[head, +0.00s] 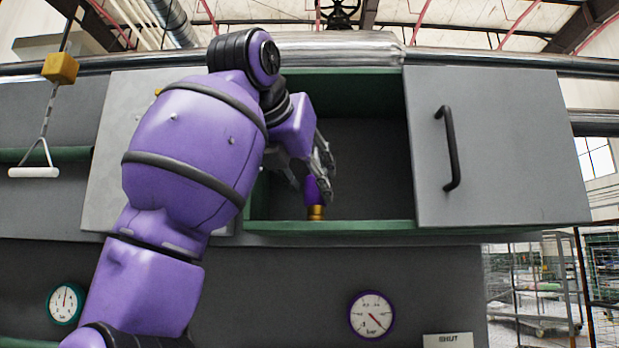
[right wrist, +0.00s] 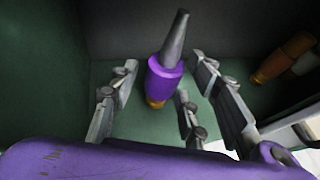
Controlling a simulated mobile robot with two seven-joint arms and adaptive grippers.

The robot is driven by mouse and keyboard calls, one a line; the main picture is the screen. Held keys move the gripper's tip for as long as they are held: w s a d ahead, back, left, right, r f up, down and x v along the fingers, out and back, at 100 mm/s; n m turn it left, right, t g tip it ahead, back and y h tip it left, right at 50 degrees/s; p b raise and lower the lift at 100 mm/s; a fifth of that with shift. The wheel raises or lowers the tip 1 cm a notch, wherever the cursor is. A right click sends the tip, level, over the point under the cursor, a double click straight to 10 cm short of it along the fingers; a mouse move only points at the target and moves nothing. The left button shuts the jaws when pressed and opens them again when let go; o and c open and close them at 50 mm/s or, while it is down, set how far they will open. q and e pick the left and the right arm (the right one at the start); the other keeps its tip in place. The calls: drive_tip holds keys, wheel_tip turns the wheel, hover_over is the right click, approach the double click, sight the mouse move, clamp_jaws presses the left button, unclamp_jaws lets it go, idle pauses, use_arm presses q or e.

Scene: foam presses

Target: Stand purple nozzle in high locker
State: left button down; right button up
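The purple nozzle (head: 315,192) stands upright on its brass base on the floor of the open high locker (head: 350,227). In the right wrist view the nozzle (right wrist: 165,76) shows its grey tapered tip, purple collar and brass base. My right gripper (head: 316,168) reaches into the locker at the nozzle. Its fingers (right wrist: 160,100) are spread on both sides of the nozzle, with visible gaps between them and it. In the head view the fingers hide the nozzle's upper part. My left gripper is not in view.
A grey door with a black handle (head: 450,150) is right of the opening. An orange-brown nozzle-like piece (right wrist: 284,60) shows at the right in the wrist view. Below are a purple-rimmed gauge (head: 372,315) and a green-rimmed gauge (head: 65,303). A pull handle (head: 35,172) hangs at left.

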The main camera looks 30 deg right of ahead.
drive_tip(key=shift+o, duration=0.4)
drive_tip(key=shift+s, duration=0.1)
drive_tip(key=shift+s+r, duration=0.1)
drive_tip(key=shift+s, duration=0.1)
drive_tip(key=shift+a, duration=0.1)
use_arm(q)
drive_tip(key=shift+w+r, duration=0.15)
use_arm(e)
drive_tip(key=v, duration=1.2)
